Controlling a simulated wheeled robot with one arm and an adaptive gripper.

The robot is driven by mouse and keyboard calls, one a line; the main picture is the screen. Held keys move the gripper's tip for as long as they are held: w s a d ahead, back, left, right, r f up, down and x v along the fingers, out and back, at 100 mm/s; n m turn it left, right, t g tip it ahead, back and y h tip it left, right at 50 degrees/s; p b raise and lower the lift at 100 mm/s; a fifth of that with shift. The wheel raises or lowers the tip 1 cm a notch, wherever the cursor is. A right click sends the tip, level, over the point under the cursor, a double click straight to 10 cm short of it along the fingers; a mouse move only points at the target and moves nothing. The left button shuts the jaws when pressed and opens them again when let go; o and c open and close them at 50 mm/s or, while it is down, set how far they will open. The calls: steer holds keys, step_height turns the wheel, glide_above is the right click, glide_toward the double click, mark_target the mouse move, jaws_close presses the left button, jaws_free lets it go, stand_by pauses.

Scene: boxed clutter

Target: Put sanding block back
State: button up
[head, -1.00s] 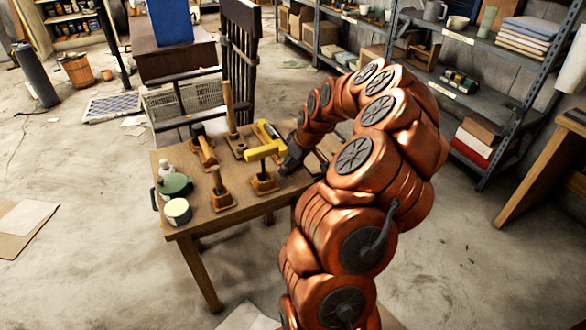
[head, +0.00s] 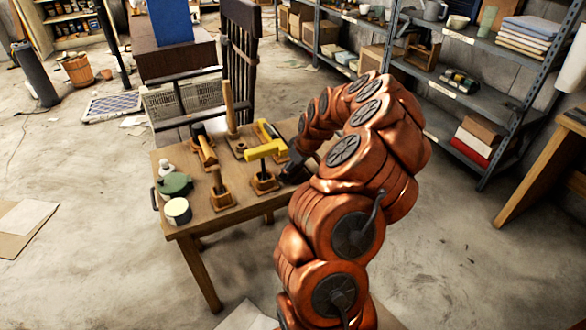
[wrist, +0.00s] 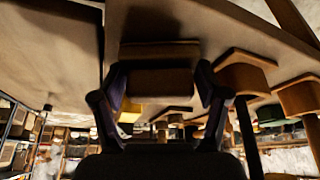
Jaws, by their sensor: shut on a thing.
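In the wrist view my gripper (wrist: 160,95) is shut on a brown block, the sanding block (wrist: 158,82), with one finger on each side of it. A dark patch and a thin tan edge show just beyond the block, close to the tabletop; I cannot tell whether the block touches them. In the head view my gripper (head: 292,168) is low over the right part of the wooden table (head: 240,205), right beside the yellow T-shaped tool (head: 266,149) in its wooden holder. The block cannot be made out in the head view.
Several tools stand in wooden holders, including a tall wooden handle (head: 229,108) and a hammer (head: 206,148). A green pot (head: 174,185) and a cream-topped tin (head: 177,210) are at the table's left. A chair (head: 240,55) stands behind.

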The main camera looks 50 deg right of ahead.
steer(key=shift+f, duration=0.2)
steer(key=o, duration=1.7)
steer(key=shift+c, duration=0.2)
steer(key=shift+r, duration=0.15)
